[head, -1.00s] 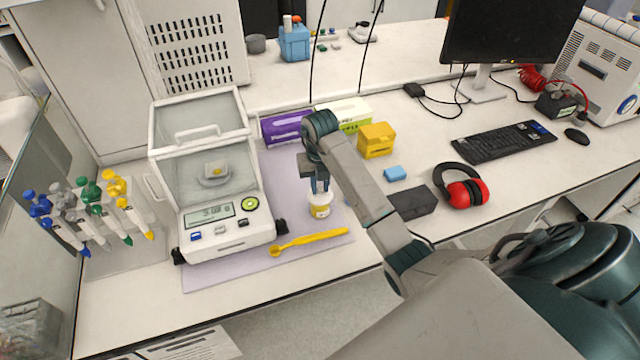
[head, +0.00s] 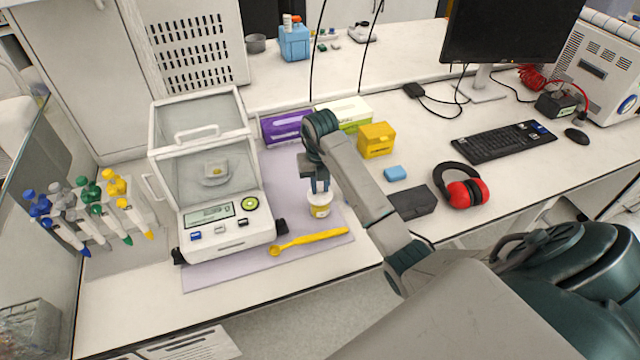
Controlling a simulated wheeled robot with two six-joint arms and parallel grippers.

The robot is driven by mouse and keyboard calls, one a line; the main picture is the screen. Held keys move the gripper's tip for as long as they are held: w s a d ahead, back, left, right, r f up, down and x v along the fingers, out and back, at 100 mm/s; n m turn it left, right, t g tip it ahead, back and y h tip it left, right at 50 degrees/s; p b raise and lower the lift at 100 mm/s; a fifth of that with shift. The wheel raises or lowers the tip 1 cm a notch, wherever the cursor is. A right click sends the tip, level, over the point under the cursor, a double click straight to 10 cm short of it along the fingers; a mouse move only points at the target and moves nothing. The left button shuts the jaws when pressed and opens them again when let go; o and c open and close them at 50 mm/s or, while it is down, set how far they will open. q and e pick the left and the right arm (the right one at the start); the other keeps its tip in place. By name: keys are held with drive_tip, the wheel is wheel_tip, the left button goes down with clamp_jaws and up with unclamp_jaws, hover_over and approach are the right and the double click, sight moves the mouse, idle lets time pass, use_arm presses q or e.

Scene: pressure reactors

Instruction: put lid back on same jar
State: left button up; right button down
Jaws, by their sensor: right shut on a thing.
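A small white jar with a yellow label (head: 320,210) stands upright on the purple mat (head: 215,277), to the right of the balance. My right gripper (head: 319,190) points down directly over the jar's top. It is shut on a white lid (head: 319,199), which is at the jar's mouth. I cannot tell whether the lid is seated or just above the rim. My left gripper is not in view.
A glass-walled balance (head: 208,170) stands left of the jar with a small item inside. A yellow spoon (head: 308,241) lies in front of the jar. Pipettes (head: 95,210) stand far left.

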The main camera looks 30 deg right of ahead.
drive_tip(key=shift+f, duration=0.1)
idle(0.7)
drive_tip(key=c, duration=0.7)
unclamp_jaws()
drive_tip(key=shift+c, duration=0.2)
drive_tip(key=shift+r+p, duration=2)
drive_tip(key=shift+r, duration=0.55)
drive_tip(key=shift+r+p, duration=1)
drive_tip(key=shift+p, duration=0.05)
clamp_jaws()
